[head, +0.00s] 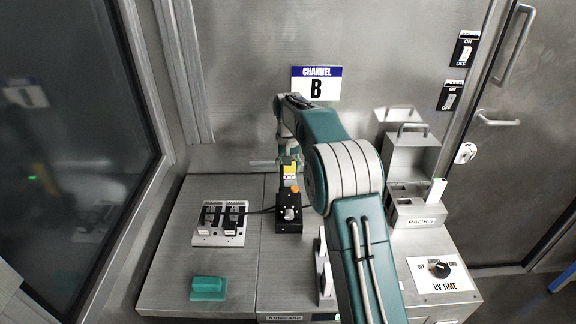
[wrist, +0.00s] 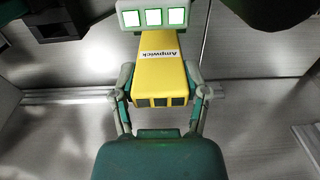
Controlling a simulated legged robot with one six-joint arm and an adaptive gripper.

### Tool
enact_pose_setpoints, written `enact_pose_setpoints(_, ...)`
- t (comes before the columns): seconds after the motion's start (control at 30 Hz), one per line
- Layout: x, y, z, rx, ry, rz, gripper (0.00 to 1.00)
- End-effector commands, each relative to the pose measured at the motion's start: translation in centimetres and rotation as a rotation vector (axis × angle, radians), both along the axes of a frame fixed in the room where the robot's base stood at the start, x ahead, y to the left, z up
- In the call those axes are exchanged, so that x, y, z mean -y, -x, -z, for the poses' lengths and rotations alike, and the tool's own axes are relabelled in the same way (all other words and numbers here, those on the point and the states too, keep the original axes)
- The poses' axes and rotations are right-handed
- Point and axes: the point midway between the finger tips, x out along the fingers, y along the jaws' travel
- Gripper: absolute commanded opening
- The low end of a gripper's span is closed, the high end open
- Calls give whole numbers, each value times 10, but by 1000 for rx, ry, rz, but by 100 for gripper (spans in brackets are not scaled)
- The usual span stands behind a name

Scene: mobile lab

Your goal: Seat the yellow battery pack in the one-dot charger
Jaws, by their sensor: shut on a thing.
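The yellow battery pack (wrist: 160,75), labelled "Ampwick", is held between the two fingers of my gripper (wrist: 163,95) in the wrist view. Its near end has dark slots, and its far end meets a grey part with three bright, green-edged squares. In the head view the pack (head: 290,172) appears small, at the end of my arm above a black control box. My gripper (head: 290,158) is shut on it. I cannot make out a one-dot mark on any charger. Dark shapes at the top of the wrist view are cut off.
The black control box (head: 289,214) has an orange button and a silver knob. A plate with black switches (head: 220,224) and a teal block (head: 208,288) sit on the left bench. At right stand a PACKS bin (head: 416,212) and a UV TIME dial (head: 440,270). The front-left bench is mostly clear.

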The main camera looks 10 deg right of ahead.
Motion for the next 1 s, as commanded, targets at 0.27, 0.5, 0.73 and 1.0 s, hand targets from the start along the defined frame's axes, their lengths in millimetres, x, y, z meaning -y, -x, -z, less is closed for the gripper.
enact_pose_setpoints(0.27, 0, 0, 6, 0, 0, 0, 0)
enact_pose_setpoints(0.5, 0, 0, 11, 0, 0, 0, 0)
enact_pose_setpoints(0.73, 0, 0, 16, 0, 0, 0, 0)
enact_pose_setpoints(1.0, 0, 0, 22, 0, 0, 0, 0)
